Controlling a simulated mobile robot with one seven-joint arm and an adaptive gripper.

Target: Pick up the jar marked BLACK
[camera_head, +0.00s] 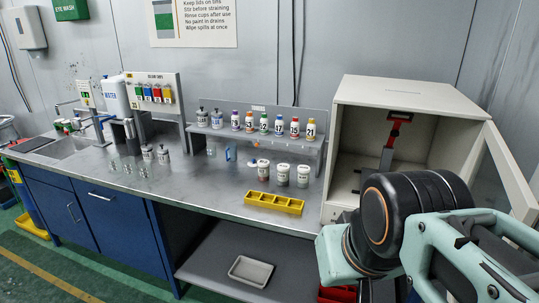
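Three jars stand on the counter in front of the shelf: a left jar (264,171) with reddish contents, a middle jar (282,175) and a right jar (303,175). They have pale labels, and the print is too small to read, so I cannot tell which is marked BLACK. Two small lidded jars also stand farther left, one (147,153) beside the other (163,155). My arm fills the lower right of the view, right of the jars and apart from them. My gripper's fingers do not show.
A yellow compartment tray (273,203) lies in front of the jars. A shelf (264,136) behind holds several numbered bottles. An open cabinet (347,140) with a red-topped tool (396,128) stands right, its door (511,170) swung out. Clear glasses (143,171) stand left; the counter middle is clear.

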